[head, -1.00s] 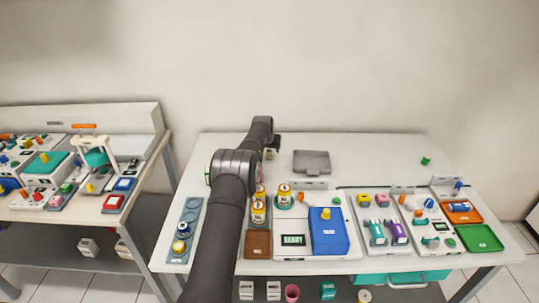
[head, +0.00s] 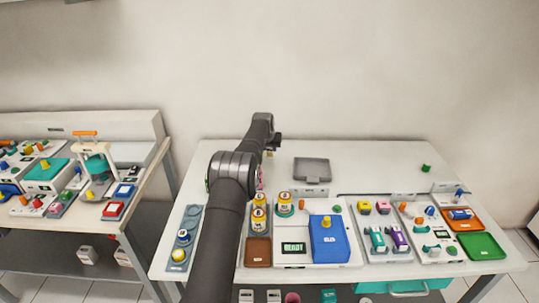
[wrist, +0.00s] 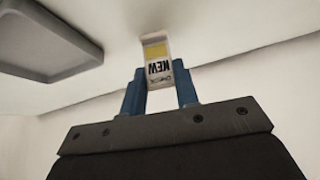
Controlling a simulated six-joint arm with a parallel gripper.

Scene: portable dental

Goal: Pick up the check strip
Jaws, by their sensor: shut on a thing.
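The check strip (wrist: 156,58) is a small white strip with a yellow patch and dark lettering, upside down in the wrist view. My gripper (wrist: 159,88) has its blue fingers shut on the strip, one at each side. The strip sticks out past the fingertips. Whether it touches the table cannot be told. In the head view my gripper (head: 274,141) is small and dark over the back of the table, and the strip cannot be made out there.
A grey tray (head: 312,171) lies right of my gripper, also in the wrist view (wrist: 45,38). Yellow-labelled jars (head: 260,215), a blue box (head: 328,240), an orange tray (head: 467,224) and a green tray (head: 482,246) stand along the front. The back right is mostly clear.

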